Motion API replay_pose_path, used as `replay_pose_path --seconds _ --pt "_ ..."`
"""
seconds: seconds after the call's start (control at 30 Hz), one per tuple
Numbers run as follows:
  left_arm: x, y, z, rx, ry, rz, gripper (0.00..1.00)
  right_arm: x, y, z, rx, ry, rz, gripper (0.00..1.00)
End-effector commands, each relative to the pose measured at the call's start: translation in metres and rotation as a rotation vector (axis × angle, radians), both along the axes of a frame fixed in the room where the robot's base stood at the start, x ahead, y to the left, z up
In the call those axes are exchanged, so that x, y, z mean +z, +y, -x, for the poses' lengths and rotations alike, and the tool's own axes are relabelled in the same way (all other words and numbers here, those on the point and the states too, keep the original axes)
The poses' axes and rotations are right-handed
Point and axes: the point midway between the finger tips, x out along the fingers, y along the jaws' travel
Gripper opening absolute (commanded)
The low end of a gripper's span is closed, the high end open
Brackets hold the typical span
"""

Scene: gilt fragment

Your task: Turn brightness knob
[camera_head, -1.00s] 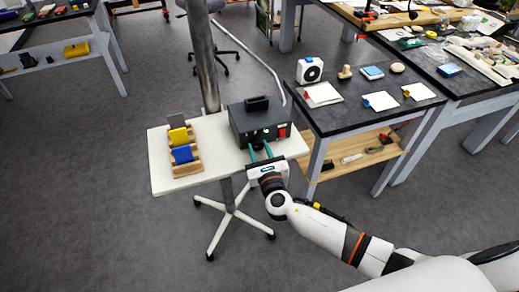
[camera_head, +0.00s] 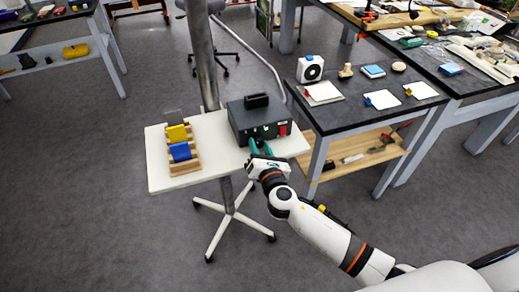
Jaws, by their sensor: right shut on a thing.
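A dark box-shaped device (camera_head: 254,113) with a top handle and a red patch at its front right stands on a small white stand table (camera_head: 168,183). My right gripper (camera_head: 257,143) reaches the device's front face from below right. Its green fingers are shut on the brightness knob at the front. The knob itself is hidden by the fingers and too small to make out. Small green lights show on the device's front. My left gripper is not in view.
A wooden rack (camera_head: 191,162) with grey, yellow and blue blocks stands on the stand's left part. A metal pole (camera_head: 205,60) rises behind the stand. A black-topped bench (camera_head: 350,112) with cards and small items stands close on the right. Open floor lies left and in front.

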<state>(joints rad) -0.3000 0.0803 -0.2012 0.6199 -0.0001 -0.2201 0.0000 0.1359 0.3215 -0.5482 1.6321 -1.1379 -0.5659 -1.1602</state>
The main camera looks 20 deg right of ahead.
Motion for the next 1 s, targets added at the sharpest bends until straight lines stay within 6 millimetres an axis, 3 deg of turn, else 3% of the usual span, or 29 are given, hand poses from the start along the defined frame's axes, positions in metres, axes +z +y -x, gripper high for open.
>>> replay_pose_path --seconds 0.4,1.0 --pt "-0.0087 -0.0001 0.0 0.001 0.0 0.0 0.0 -0.0006 -0.0011 -0.0001 -0.001 0.009 -0.241 0.11" --pt "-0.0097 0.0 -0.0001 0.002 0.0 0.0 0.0 0.0002 -0.0018 -0.0003 -0.002 0.01 -0.294 0.11"
